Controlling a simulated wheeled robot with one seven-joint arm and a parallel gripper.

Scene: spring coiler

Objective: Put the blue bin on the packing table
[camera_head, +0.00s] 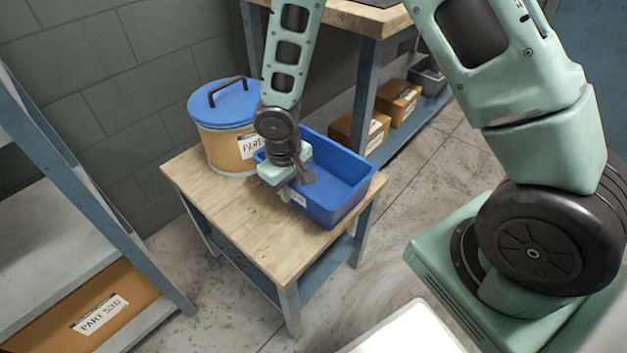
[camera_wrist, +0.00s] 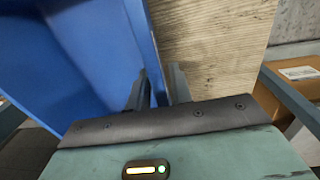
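The blue bin (camera_head: 345,185) is an open, empty-looking box with a white label. It sits upright at the right side of a small wood-topped table (camera_head: 250,235). My gripper (camera_head: 297,188) is at the bin's near left wall, pointing down. In the wrist view, the fingers of my gripper (camera_wrist: 157,88) stand on either side of the blue bin's wall (camera_wrist: 95,55), one inside and one outside, close together on it. My forearm hides part of the bin's left end. Which surface is the packing table cannot be told from any marking.
A tan drum with a blue lid (camera_head: 222,105) stands beside the bin at the table's back left. A larger wood-topped bench (camera_head: 360,18) is behind, with cardboard boxes (camera_head: 398,100) on its lower shelf. A shelf rack (camera_head: 90,185) stands at left.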

